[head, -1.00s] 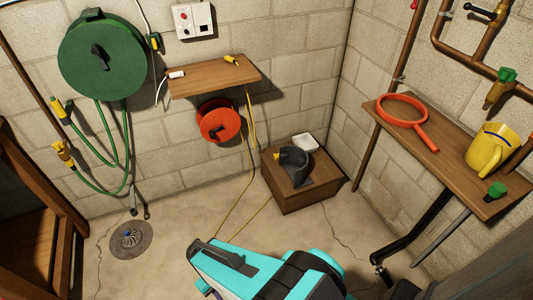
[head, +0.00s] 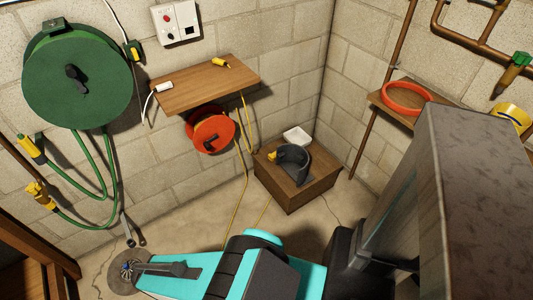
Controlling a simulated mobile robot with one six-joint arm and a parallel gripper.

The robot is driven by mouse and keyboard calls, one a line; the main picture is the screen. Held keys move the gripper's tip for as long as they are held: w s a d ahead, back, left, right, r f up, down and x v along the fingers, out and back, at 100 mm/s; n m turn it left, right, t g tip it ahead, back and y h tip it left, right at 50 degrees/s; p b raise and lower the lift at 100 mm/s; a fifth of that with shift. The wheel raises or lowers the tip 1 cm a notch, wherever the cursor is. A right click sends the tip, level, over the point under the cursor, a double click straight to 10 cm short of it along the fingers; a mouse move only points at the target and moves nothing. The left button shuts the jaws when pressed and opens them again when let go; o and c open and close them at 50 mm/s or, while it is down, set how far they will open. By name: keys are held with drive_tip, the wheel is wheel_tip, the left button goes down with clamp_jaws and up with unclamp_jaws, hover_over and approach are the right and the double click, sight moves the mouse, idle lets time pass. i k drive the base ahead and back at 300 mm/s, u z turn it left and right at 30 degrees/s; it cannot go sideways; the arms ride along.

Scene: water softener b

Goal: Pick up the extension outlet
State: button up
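On the small wooden wall shelf (head: 205,84) lie a white plug-like piece (head: 163,87) with a white cable, at the left, and a yellow connector (head: 221,63) at the back right. I cannot tell for certain which one is the extension outlet. A yellow cord hangs from the shelf's right end, beside an orange-red cable reel (head: 210,132) below it. My teal arm reaches left across the bottom of the view, below and apart from the shelf. The dark grey end part of my gripper (head: 150,270) shows over the floor drain; its fingers cannot be made out clearly.
A green hose reel (head: 78,75) hangs at the left. A white socket panel (head: 176,21) is on the wall above the shelf.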

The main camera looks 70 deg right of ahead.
sight(271, 157)
drive_tip(key=z, duration=0.3)
drive_tip(key=i, duration=1)
drive_tip(key=z, duration=0.45)
